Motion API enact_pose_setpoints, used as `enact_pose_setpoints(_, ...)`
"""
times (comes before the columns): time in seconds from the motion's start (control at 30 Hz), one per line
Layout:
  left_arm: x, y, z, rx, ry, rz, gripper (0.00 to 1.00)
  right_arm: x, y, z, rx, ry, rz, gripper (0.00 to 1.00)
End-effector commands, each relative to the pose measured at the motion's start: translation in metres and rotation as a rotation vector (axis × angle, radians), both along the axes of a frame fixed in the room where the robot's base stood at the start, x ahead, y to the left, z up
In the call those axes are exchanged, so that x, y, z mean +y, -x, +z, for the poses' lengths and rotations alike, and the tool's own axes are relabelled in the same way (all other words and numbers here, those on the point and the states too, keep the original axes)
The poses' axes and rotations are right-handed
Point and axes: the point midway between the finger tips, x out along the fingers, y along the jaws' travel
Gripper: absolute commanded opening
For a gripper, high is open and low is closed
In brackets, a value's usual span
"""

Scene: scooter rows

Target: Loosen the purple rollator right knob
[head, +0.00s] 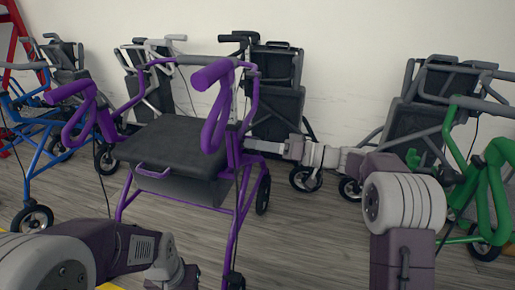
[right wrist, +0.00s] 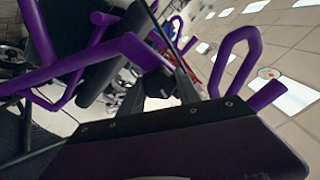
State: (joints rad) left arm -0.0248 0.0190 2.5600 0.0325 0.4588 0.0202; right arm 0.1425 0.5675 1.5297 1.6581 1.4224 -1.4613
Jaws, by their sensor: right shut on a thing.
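The purple rollator (head: 225,185) stands at the centre with a black seat (head: 172,145) and purple looped handles. My right gripper (head: 246,145) reaches in from the right, at the rollator's right-hand upright just beside the seat. It is shut on a small dark part, which looks like the right knob (right wrist: 158,82) between the fingers in the right wrist view. The fingers and upright hide most of the knob in the head view.
A blue rollator (head: 50,150) stands at the left and a green one (head: 490,190) at the right. Folded dark walkers (head: 275,95) line the white wall behind. A red frame (head: 12,50) is at the far left. Grey wooden floor (head: 300,240) is open in front.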

Motion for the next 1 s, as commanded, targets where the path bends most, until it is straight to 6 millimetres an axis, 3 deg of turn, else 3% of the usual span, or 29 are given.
enact_pose_setpoints(0.23, 0.000, 0.000, 0.000, 0.000, 0.000, 0.000, 0.36, 0.000, 0.000, -0.001, 0.003, 0.002, 0.001, 0.00)
enact_pose_setpoints(0.27, 0.000, 0.000, 0.000, 0.000, 0.000, 0.000, 0.36, 0.000, 0.000, -0.001, 0.003, 0.002, 0.001, 0.45)
enact_pose_setpoints(0.33, 0.000, 0.000, 0.000, 0.000, 0.000, 0.000, 0.36, 0.000, 0.000, -0.001, 0.003, 0.001, 0.000, 0.62)
enact_pose_setpoints(0.67, 0.000, 0.000, 0.003, 0.000, 0.000, 0.000, 0.36, -0.003, 0.001, 0.001, 0.002, 0.001, 0.000, 0.62)
enact_pose_setpoints(1.0, 0.000, 0.000, 0.040, 0.000, 0.000, 0.000, 0.36, -0.068, 0.021, 0.004, 0.005, 0.000, -0.004, 0.62)
